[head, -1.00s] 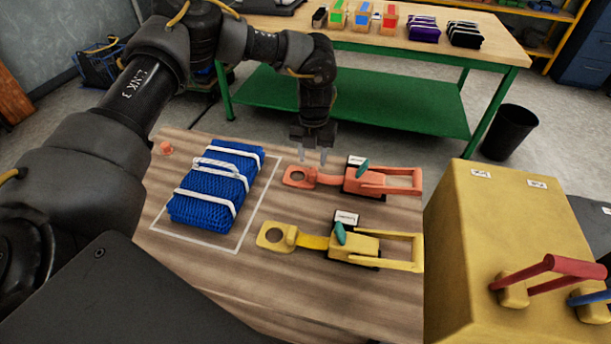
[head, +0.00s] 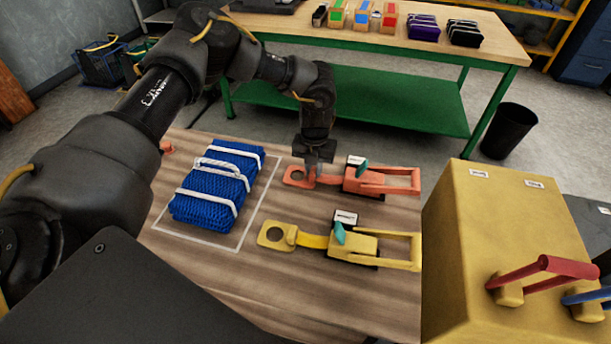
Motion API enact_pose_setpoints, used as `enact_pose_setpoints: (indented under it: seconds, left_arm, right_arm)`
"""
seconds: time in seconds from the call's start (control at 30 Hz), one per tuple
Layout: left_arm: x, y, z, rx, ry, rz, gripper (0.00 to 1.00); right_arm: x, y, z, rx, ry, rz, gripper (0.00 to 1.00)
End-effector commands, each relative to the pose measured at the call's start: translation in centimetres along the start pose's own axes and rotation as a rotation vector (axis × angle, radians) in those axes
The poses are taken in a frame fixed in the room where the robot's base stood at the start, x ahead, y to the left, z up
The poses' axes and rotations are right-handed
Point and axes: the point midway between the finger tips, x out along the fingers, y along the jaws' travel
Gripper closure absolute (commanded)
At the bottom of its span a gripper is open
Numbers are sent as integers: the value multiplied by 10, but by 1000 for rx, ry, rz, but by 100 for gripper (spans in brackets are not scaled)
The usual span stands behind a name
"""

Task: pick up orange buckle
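The orange buckle (head: 375,181) lies on the wooden table, with its ring end to the left and its forked lever end to the right. A teal tab and a small white label sit on it. My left gripper (head: 313,181) points down over the narrow strap part near the ring end. Its fingers are at the strap, one on either side as far as I can see; whether they press on it is too small to tell. My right gripper is not in the picture.
A yellow buckle (head: 350,245) lies just in front of the orange one. A blue net bundle (head: 212,187) with white straps lies to the left inside a white outline. A yellow box (head: 490,215) with red and blue handles stands at the right.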

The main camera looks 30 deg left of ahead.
Motion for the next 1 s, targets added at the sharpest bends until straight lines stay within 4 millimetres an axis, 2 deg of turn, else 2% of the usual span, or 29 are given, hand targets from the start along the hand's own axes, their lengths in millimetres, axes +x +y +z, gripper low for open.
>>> enact_pose_setpoints:
  seconds: [0.07,0.37,0.57,0.7,1.0]
  left_arm:
    - [0,0,0,0,0,0,100]
    - [-1,0,0,0,-1,0,100]
    - [-10,0,0,0,-1,-1,100]
    - [-30,-1,1,0,-3,-4,100]
    - [-93,0,-52,6,-4,-4,100]
  right_arm:
    - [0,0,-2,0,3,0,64]
    - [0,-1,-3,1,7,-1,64]
    - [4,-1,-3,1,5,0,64]
    - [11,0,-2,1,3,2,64]
    - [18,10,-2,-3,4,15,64]
